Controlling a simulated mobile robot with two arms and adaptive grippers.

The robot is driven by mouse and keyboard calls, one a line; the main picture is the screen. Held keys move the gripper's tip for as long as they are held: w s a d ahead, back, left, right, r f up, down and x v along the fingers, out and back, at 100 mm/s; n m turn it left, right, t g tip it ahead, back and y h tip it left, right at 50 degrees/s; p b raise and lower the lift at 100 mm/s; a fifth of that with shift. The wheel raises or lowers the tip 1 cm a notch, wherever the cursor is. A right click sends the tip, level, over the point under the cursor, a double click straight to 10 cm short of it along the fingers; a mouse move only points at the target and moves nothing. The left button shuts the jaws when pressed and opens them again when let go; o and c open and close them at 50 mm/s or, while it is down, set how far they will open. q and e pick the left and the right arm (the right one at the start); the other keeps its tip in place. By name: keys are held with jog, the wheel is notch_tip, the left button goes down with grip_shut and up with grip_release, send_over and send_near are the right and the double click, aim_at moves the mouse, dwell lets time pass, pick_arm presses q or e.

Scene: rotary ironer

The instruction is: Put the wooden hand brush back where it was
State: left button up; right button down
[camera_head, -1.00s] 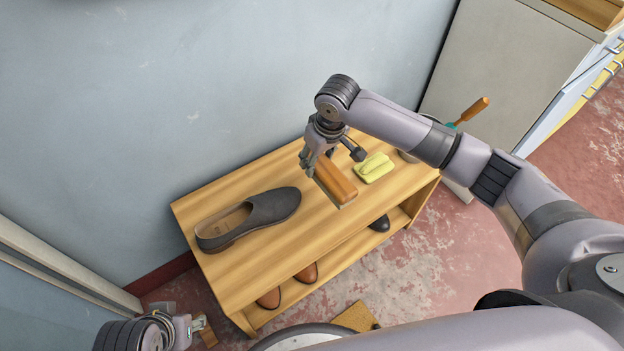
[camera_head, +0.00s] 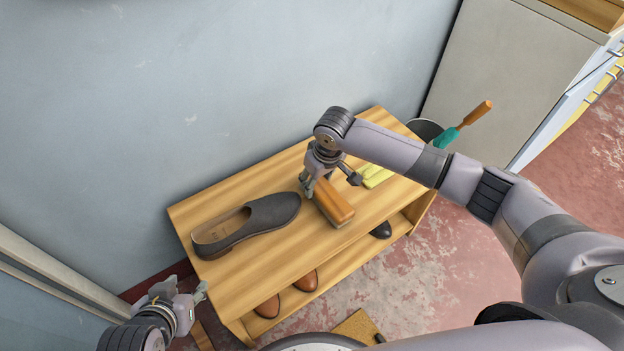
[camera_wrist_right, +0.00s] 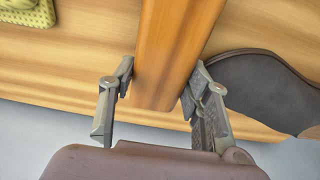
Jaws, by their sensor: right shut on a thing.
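The wooden hand brush (camera_head: 335,205) is an orange-brown block with a paler underside. It is at or just above the top of the wooden bench (camera_head: 240,277), right of the grey shoe (camera_head: 246,224); I cannot tell whether it touches. My right gripper (camera_head: 326,186) is shut on the brush from above. In the right wrist view the brush (camera_wrist_right: 178,45) runs between the two fingers, which hide part of its sides. My left gripper (camera_head: 187,290) is at the lower left, off the bench's front left corner, fingers apart and empty.
A dark round container with an orange-handled tool (camera_head: 476,113) stands at the bench's right end. Several shoes (camera_head: 305,280) sit on the lower shelf. The wall (camera_head: 200,100) is close behind.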

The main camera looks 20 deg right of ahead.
aim_at(319, 183)
jog(key=shift+f, duration=0.1)
jog(key=c, duration=0.8)
grip_release()
jog(key=shift+c, duration=0.2)
pick_arm(q)
jog(key=shift+s+a+f, duration=0.15)
jog(key=shift+s, duration=0.15)
